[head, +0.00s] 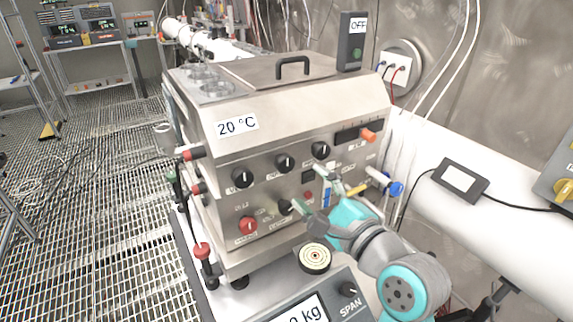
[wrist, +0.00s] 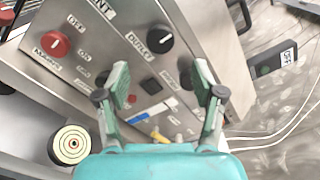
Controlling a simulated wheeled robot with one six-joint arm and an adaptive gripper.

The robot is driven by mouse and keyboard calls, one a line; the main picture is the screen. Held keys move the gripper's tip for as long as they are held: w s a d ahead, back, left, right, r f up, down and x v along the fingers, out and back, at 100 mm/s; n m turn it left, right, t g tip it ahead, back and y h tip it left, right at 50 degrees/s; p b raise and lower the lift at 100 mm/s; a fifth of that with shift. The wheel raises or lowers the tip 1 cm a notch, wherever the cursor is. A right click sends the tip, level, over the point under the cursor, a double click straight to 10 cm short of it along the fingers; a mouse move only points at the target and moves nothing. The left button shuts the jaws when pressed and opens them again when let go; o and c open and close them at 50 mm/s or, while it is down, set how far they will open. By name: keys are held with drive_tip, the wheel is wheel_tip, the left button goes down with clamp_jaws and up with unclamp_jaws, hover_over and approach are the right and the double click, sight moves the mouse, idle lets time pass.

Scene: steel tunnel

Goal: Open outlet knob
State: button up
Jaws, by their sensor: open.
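A steel machine (head: 210,150) carries several black knobs on its sloping front. The middle upper knob (head: 285,162) shows in the wrist view (wrist: 160,40) beside a label that seems to read OUTLET, though the letters are blurred. Its white pointer line shows. My gripper (head: 308,190) is open and empty in front of the panel, below this knob. In the wrist view its fingers (wrist: 165,82) are spread apart with the panel beyond, and the knob lies above the gap. A lower black knob (wrist: 102,77) is partly hidden by the left finger. The right upper knob (wrist: 200,72) is partly behind the right finger.
A scale (head: 320,307) and round disc (head: 315,257) stand in front, near my arm. A blue valve (head: 396,188) and white pipe (head: 470,210) are at right.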

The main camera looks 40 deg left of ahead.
sight(288, 166)
drive_tip(key=x, duration=0.9)
drive_tip(key=shift+w+a, duration=0.1)
drive_tip(key=shift+a, duration=0.15)
drive_tip(key=c, duration=1.1)
